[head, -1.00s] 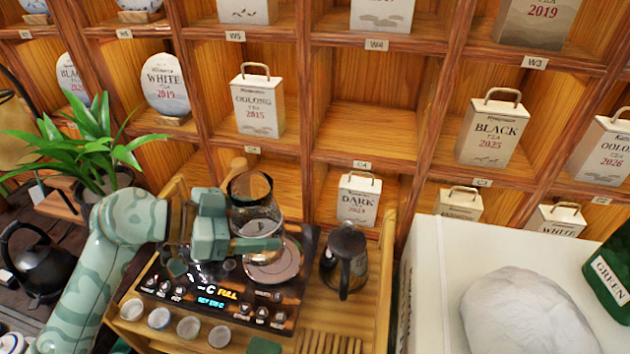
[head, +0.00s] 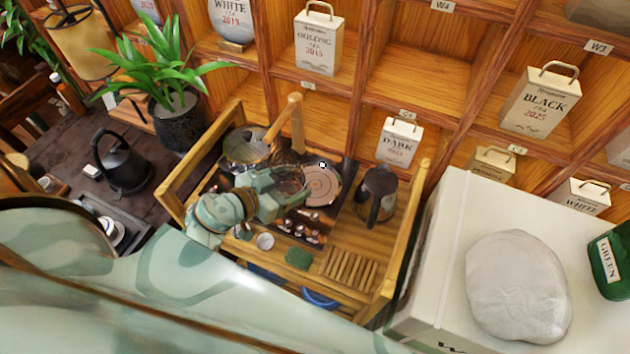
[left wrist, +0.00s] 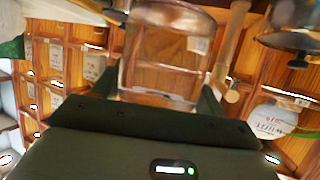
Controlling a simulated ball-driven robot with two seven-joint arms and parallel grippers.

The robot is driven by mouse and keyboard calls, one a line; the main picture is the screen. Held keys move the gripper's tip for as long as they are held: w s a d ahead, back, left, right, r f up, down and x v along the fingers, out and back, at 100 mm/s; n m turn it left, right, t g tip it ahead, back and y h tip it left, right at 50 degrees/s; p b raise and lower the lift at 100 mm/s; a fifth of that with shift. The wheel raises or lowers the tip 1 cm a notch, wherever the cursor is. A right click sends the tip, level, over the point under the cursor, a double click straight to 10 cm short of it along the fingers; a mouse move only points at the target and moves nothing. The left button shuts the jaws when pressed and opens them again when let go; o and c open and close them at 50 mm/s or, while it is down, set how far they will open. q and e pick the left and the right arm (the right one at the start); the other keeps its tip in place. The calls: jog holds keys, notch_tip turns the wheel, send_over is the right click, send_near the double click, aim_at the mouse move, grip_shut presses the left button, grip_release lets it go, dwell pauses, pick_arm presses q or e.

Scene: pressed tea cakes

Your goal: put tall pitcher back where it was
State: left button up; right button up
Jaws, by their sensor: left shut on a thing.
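My left gripper (head: 272,192) is over the middle of the wooden tea stand (head: 400,212). It is shut on a clear glass pitcher (head: 292,180), partly hidden behind the fingers in the head view. In the left wrist view the pitcher (left wrist: 165,55) fills the space between the two fingers (left wrist: 165,85). In the head view it appears just left of a pale round plate (head: 322,186) on the dark control panel. I cannot tell whether its base touches the panel. My right gripper is not in view.
A dark-lidded glass jug (head: 377,193) stands right of the plate. A round glass vessel (head: 245,146) and an upright wooden handle (head: 297,122) are behind the gripper. A small cup (head: 265,241) and green block (head: 299,258) are in front. Shelves of tea boxes rise behind.

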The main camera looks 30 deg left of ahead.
pick_arm(q)
jog(key=shift+w, duration=0.2)
jog(key=w+f+b, duration=0.2)
jog(key=w+f, duration=0.1)
jog(key=w, duration=0.1)
jog(key=w+f+b, duration=0.3)
jog(key=w, duration=0.2)
jog(key=w+f+b, duration=0.2)
jog(key=w+f, duration=0.1)
jog(key=w, duration=0.1)
jog(key=shift+w+a+f, duration=0.15)
jog(key=shift+w+f, duration=0.15)
jog(key=shift+f, duration=0.1)
notch_tip(320, 180, down, 3)
jog(key=shift+w+r+b, duration=0.1)
jog(key=shift+w+b, duration=0.05)
jog(key=shift+b, duration=0.55)
jog(key=shift+r, duration=0.1)
jog(key=o, duration=1.6)
jog(key=shift+f, duration=0.3)
